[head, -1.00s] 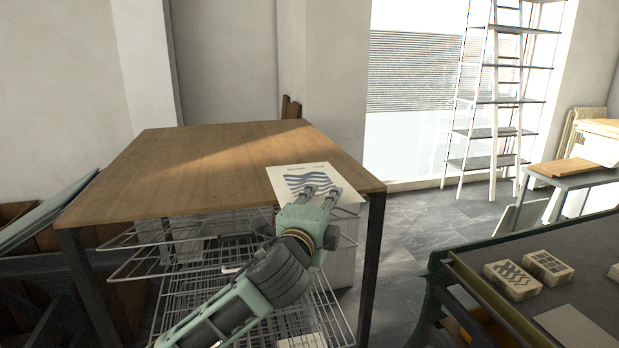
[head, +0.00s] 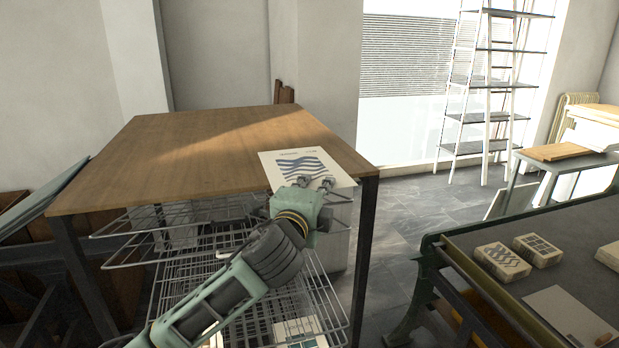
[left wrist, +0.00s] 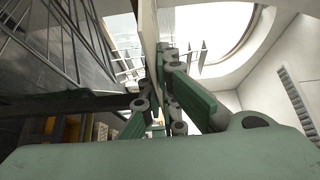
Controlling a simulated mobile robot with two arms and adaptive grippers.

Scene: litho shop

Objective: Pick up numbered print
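The numbered print (head: 285,162), a cream sheet with blue wavy stripes and small text along its far edge, lies flat at the front right of the wooden table top (head: 190,155). My left gripper (head: 315,182) is at the print's near edge, with two fingers over its top. In the left wrist view my left gripper (left wrist: 158,85) has its fingers close together on both sides of a thin pale strip seen edge-on; they look shut on the print's edge. The number on the print is too small to read. My right gripper is not in view.
Wire drying racks (head: 185,270) stand under the table top, below my left arm. A dark press bed (head: 580,240) with carved blocks (head: 502,261) and a pale sheet (head: 565,312) is at right. A shelf ladder (head: 490,85) stands at the window. Grey floor lies between.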

